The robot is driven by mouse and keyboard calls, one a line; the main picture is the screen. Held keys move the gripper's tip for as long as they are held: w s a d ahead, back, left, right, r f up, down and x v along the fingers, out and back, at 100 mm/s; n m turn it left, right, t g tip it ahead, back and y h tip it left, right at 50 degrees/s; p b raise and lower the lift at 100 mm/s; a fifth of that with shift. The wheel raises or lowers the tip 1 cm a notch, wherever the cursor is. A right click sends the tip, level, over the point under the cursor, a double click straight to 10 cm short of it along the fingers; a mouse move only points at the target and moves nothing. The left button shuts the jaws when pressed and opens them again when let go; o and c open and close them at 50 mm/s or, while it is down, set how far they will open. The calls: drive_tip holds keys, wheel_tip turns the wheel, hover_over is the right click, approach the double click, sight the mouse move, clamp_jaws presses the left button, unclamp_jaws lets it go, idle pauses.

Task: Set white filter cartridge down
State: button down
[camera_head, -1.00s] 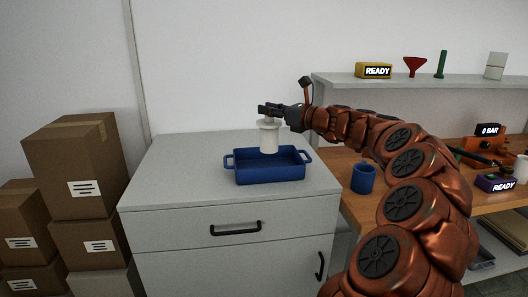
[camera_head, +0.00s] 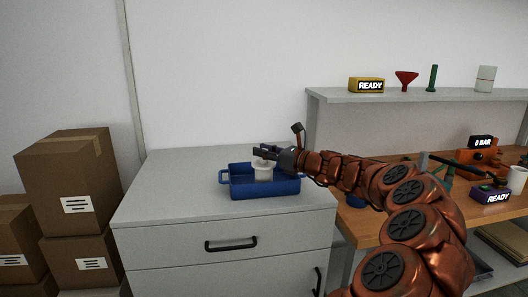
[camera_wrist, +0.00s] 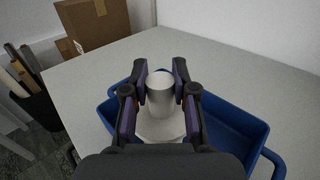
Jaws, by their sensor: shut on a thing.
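The white filter cartridge (camera_head: 263,172) is upright inside the blue tray (camera_head: 265,191), with its lower part hidden behind the tray's front wall. My gripper (camera_head: 264,153) is shut on the top of the cartridge. In the wrist view, the two fingers of my gripper (camera_wrist: 160,92) flank the cartridge's narrow neck (camera_wrist: 160,95), with its wider flange below. The blue tray (camera_wrist: 240,125) surrounds it there. I cannot tell whether the cartridge touches the tray floor.
The tray stands on a grey cabinet top (camera_head: 170,185) with free room around it. Cardboard boxes (camera_head: 70,180) are stacked at left. A wooden bench (camera_head: 400,228) and a shelf (camera_head: 430,94) with small items stand at right.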

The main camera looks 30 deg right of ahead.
drive_tip(key=shift+f, duration=0.1)
drive_tip(key=c, duration=0.9)
unclamp_jaws()
drive_tip(key=shift+s+d, duration=0.1)
drive_tip(key=shift+s, duration=0.05)
drive_tip(key=b+v, duration=0.1)
drive_tip(key=v, duration=1)
drive_tip(key=shift+s, duration=0.3)
